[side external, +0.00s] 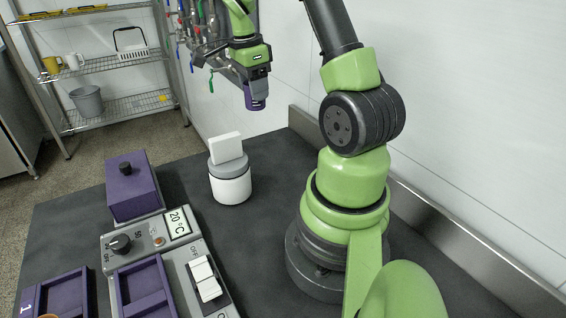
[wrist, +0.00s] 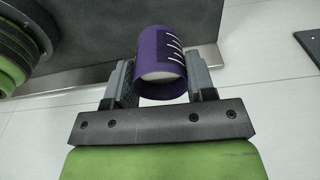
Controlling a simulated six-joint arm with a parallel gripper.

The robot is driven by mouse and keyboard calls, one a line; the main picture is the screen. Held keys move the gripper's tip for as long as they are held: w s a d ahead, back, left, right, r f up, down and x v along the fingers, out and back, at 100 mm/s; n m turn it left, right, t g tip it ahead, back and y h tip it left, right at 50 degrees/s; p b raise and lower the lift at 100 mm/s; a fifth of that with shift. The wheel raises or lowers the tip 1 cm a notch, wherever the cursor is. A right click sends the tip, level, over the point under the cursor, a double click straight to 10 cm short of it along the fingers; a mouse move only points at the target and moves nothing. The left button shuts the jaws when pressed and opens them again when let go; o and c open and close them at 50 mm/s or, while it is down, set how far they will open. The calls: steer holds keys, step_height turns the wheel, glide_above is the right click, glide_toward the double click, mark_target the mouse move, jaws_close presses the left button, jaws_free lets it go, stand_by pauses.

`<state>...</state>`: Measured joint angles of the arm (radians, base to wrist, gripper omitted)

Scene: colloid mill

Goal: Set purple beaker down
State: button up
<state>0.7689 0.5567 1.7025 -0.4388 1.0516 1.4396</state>
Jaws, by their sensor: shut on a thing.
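My gripper (wrist: 160,77) is shut on the purple beaker (wrist: 160,65), with one finger on each side of it. White marks show on the beaker's wall and something pale shows inside its open end. In the side external view my gripper (side external: 255,88) holds the beaker (side external: 257,102) in the air, above and behind the far edge of the dark worktop (side external: 270,260). The beaker touches nothing below it there.
A white and grey cylindrical device (side external: 231,184) stands on the worktop. A purple box (side external: 134,189) with a black knob and a grey control panel (side external: 160,243) reading 20 °C stand to its left. Purple trays (side external: 146,290) lie in front. Pipes with valves (side external: 200,55) line the back wall.

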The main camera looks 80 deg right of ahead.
steer(key=s+d+m, duration=0.1)
steer(key=s+m, duration=0.2)
steer(key=s, duration=0.3)
steer(key=shift+m, duration=0.4)
steer(key=f, duration=1.5)
steer(key=shift+s+d+f, duration=0.15)
steer(key=shift+s, duration=0.1)
steer(key=shift+f, duration=0.1)
steer(key=o, duration=0.9)
steer(key=shift+o, duration=0.2)
